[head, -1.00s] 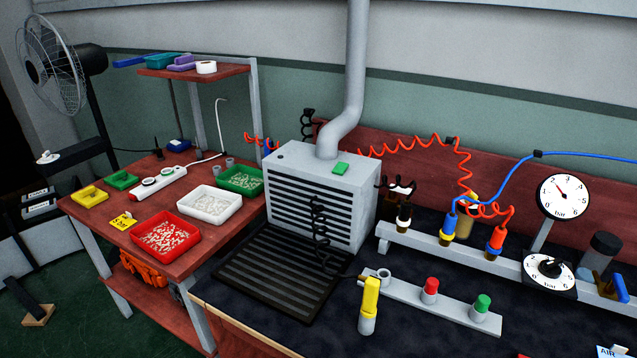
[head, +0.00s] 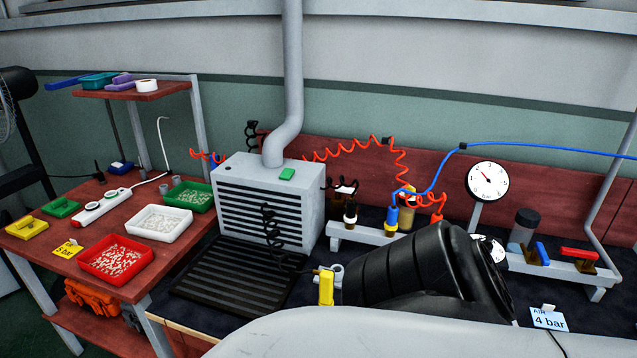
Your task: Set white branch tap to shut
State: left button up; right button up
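A blue-handled tap (head: 541,252) and a red-handled tap (head: 578,255) stand on a light grey rail at the right. A large black ribbed part of my arm (head: 425,268) and a pale grey link cover the front middle of the bench, hiding part of the rail and a dial. No gripper fingertips show.
A round pressure gauge (head: 487,181) stands behind the arm, with a blue plug (head: 392,220) on a hose left of it. A sign reading AIR 4 bar (head: 549,318) is at the front right. A grey vented box (head: 270,205) and a red bench (head: 35,255) with trays are left.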

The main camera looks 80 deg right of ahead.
aim_at(346, 190)
jog(key=k, duration=0.85)
jog(key=z, duration=0.4)
